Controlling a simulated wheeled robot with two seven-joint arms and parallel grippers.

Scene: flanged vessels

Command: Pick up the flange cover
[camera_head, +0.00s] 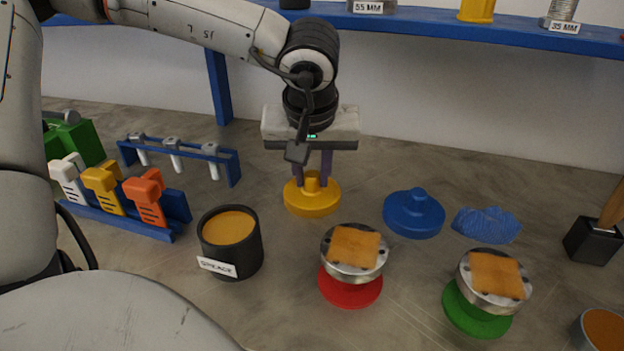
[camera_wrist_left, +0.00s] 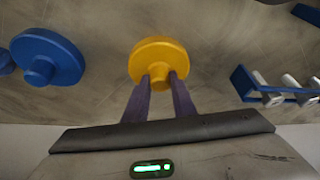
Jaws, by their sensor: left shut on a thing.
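The yellow flange cover (camera_head: 312,200) is a round disc with a short central knob, on the grey table in the head view. My left gripper (camera_head: 313,178) comes down from above, and its two purple fingers are shut on the knob. In the left wrist view the fingers (camera_wrist_left: 160,82) meet the knob of the yellow cover (camera_wrist_left: 158,54). I cannot tell whether the cover is clear of the table. A blue flange cover (camera_head: 414,213) of like shape lies to its right. My right gripper is not in view.
Two flanged vessels with orange pads stand in front, one on a red base (camera_head: 350,288), one on a green base (camera_head: 476,310). A black grease pot (camera_head: 230,255) stands left of them. A blue cloth (camera_head: 487,225) and a tool rack (camera_head: 125,205) flank the area.

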